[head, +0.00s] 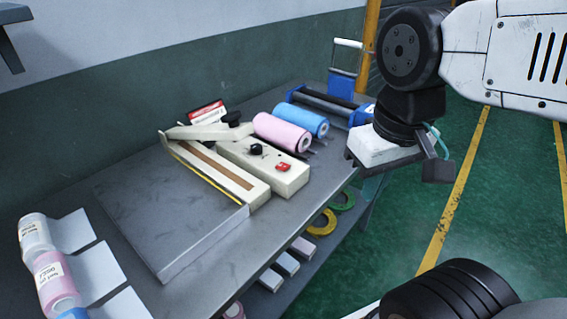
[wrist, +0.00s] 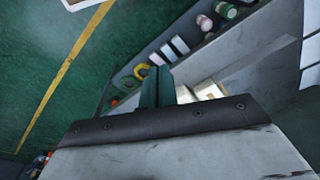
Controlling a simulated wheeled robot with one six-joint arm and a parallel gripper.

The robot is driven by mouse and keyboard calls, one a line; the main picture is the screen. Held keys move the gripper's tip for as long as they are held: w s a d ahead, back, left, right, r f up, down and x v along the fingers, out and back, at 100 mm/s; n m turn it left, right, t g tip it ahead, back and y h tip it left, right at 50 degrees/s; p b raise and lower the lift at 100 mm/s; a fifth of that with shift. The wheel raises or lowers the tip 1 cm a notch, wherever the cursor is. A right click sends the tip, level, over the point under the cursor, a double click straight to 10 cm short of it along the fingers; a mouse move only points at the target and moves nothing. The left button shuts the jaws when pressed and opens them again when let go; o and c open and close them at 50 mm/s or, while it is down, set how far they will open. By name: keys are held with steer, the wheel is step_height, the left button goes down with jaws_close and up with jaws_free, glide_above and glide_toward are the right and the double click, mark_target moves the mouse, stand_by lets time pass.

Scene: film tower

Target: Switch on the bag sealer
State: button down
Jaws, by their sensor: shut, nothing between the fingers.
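The bag sealer (head: 222,172) is a cream device on the grey table, with a raised arm, a brown strip and a yellow edge. Its control box (head: 262,165) has a black knob (head: 255,149) and a red switch (head: 283,167) on top. I cannot tell the switch's position at this size. My gripper (head: 371,188) is shut and empty, pointing down just off the table's right edge, to the right of the sealer and apart from it. Its dark fingers also show shut in the wrist view (wrist: 157,86); the red switch cannot be made out there.
Pink (head: 282,132) and blue (head: 304,120) film rolls and a blue-ended roller stand (head: 325,105) lie behind the sealer. A lower shelf holds tape rings (head: 322,222) and small blocks. Green floor is open at right.

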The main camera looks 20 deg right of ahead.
steer(key=n+g, duration=0.3)
steer(key=n, duration=1.3)
glide_above(286, 167)
steer(key=a, duration=0.1)
step_height(286, 167, down, 2)
steer(key=f, duration=0.1)
steer(key=w+n, duration=0.1)
steer(key=n, duration=0.1)
steer(key=r+n, duration=0.1)
steer(key=n, duration=0.2)
steer(key=w+r+n, duration=0.1)
steer(key=n, duration=0.1)
steer(key=shift+w+a+r+n+h, duration=0.1)
steer(key=shift+w+r+n+h, duration=0.1)
steer(key=shift+w+n+h, duration=0.15)
steer(key=shift+f, duration=0.1)
steer(key=f, duration=0.4)
steer(key=s+f, duration=0.1)
steer(key=f, duration=0.4)
steer(key=s+d+f, duration=0.1)
steer(key=f, duration=0.3)
steer(key=shift+f, duration=0.3)
